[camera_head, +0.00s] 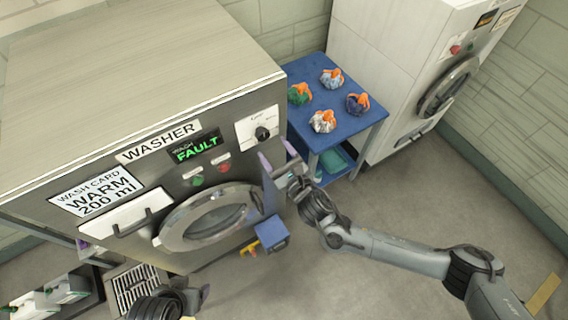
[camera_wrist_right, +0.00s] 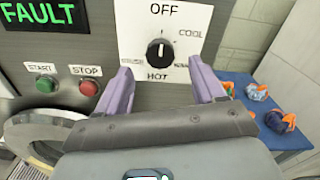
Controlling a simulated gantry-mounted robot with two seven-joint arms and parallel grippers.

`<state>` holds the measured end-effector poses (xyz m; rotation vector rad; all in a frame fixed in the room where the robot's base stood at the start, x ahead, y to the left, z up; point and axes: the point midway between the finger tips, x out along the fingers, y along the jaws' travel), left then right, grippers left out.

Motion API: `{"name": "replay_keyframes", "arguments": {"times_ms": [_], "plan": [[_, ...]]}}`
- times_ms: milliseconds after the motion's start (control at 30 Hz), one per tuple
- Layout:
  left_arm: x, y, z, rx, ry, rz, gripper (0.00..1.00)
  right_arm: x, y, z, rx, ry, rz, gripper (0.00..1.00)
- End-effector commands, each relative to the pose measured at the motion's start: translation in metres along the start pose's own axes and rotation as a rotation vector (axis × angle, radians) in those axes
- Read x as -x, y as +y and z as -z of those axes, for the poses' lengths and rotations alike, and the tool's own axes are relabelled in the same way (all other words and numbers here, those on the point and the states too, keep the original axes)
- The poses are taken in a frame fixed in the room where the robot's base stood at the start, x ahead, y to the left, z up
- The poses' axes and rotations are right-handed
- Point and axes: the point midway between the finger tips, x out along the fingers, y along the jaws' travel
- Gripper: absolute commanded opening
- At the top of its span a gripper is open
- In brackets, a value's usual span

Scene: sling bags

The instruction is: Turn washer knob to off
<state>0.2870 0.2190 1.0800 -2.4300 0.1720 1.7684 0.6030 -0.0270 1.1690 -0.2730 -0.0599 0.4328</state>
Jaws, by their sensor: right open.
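The washer (camera_head: 130,75) fills the left of the head view, its display reading WASH FAULT in green. Its black knob (camera_head: 262,133) sits on a white dial plate at the panel's upper right. In the right wrist view the knob (camera_wrist_right: 159,52) has a white mark that looks roughly upright; OFF is printed above and HOT below. My right gripper (camera_head: 277,156) is open just below the dial. In its wrist view the purple fingers (camera_wrist_right: 160,76) stand apart either side of the knob's line, with no visible contact. Part of my left arm shows at the bottom left; its fingers are unclear.
Green START (camera_wrist_right: 46,84) and red STOP (camera_wrist_right: 88,88) buttons are left of the right gripper. The washer's round door (camera_head: 208,215) is below. A blue table (camera_head: 350,122) with several tied bags stands right of the washer, before another white machine (camera_head: 395,75). Floor at right is mostly clear.

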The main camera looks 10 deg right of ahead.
Motion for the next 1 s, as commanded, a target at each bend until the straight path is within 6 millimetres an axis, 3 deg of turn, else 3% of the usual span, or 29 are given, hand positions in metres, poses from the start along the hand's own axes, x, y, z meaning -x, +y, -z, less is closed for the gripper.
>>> {"name": "replay_keyframes", "arguments": {"times_ms": [100, 333, 867, 1000], "plan": [[-0.003, 0.001, -0.001, 0.004, 0.001, -0.003, 0.69, 0.021, 0.001, 0.002, -0.001, 0.001, -0.002, 0.69], [-0.006, 0.003, -0.001, 0.011, 0.002, -0.009, 0.69, 0.044, 0.001, 0.001, -0.001, 0.0, -0.002, 0.69], [-0.006, 0.001, -0.002, 0.004, 0.001, -0.003, 0.69, 0.049, 0.0, 0.0, 0.0, 0.0, -0.001, 0.69], [-0.006, 0.0, -0.002, 0.0, 0.0, 0.0, 0.69, 0.054, 0.005, 0.009, -0.008, 0.016, -0.006, 0.69]]}}
